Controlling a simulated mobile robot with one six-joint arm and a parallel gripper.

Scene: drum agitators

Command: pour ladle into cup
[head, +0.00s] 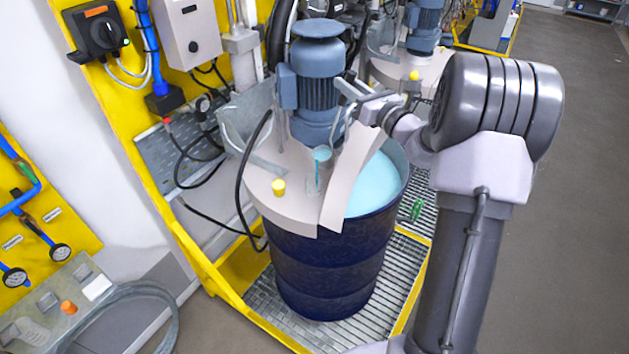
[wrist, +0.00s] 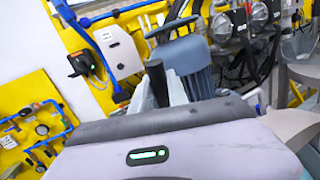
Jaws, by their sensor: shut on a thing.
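My gripper (head: 352,92) is at the right of the blue-grey agitator motor, above the drum lid. It is shut on the ladle, whose handle is mostly hidden by the motor and the gripper. The ladle's small bowl (head: 321,153) shows over the front of the lid with light blue liquid in it. A thin blue stream runs down from the bowl to the small clear cup (head: 312,187) on the lid. The bowl is above the cup, apart from it. How full the cup is cannot be told. In the wrist view the bowl and the cup are not visible.
The dark blue drum (head: 330,262) holds light blue liquid, open at the right beside the lid (head: 290,205). A yellow cap (head: 279,187) is left of the cup. The motor (head: 318,85) stands close to my gripper. Black cables hang at the left.

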